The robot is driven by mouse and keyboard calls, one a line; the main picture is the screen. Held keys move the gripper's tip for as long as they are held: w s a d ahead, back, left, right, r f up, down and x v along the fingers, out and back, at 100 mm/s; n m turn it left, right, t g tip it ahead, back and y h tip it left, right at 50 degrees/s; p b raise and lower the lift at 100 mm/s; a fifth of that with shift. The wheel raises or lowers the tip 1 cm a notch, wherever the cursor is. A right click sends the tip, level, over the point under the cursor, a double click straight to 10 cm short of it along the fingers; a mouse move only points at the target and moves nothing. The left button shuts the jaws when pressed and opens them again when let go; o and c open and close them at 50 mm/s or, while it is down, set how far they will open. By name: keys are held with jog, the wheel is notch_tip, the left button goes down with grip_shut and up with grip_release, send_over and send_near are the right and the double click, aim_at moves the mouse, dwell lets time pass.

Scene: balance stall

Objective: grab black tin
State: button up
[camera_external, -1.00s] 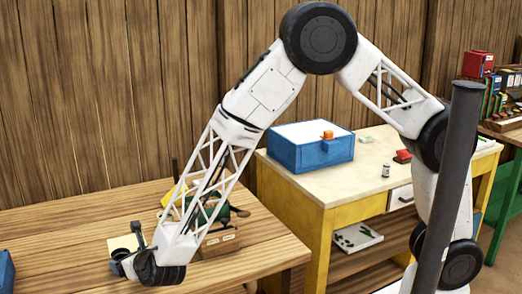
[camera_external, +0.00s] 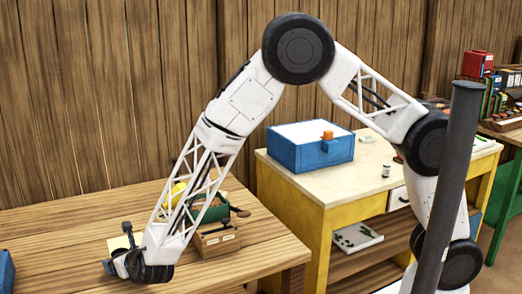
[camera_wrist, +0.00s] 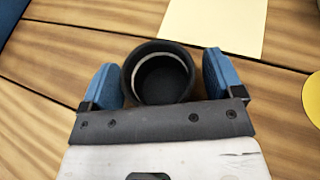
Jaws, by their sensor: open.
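The black tin (camera_wrist: 158,82) shows in the wrist view as a round dark thing with a pale ring inside its rim. It stands on the wooden table between the two blue finger pads of my gripper (camera_wrist: 161,76). The pads are spread apart, with a gap visible on the right side of the tin; on the left the gap is very narrow. In the external view my gripper (camera_external: 112,265) is low over the wooden table at the left, and the tin cannot be made out there, hidden by my arm.
A pale yellow sheet (camera_wrist: 213,22) lies beyond the tin. A yellow round thing (camera_wrist: 312,100) is at the right edge. A wooden box (camera_external: 216,241) with several items stands right of my gripper. A blue thing (camera_external: 6,271) is at the left edge. A blue box (camera_external: 310,151) sits on the yellow table.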

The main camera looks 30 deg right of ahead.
dwell(0.3)
jog(key=c, duration=1)
jog(key=shift+r, duration=0.15)
jog(key=shift+r, duration=0.75)
notch_tip(320, 180, up, 2)
jog(key=shift+r, duration=0.1)
jog(key=s+d, duration=0.3)
jog(key=d, duration=0.1)
jog(key=s+d, duration=0.3)
jog(key=d, duration=0.1)
jog(key=s+d+r, duration=0.1)
jog(key=s+d, duration=0.2)
jog(key=d, duration=0.2)
jog(key=shift+d, duration=0.1)
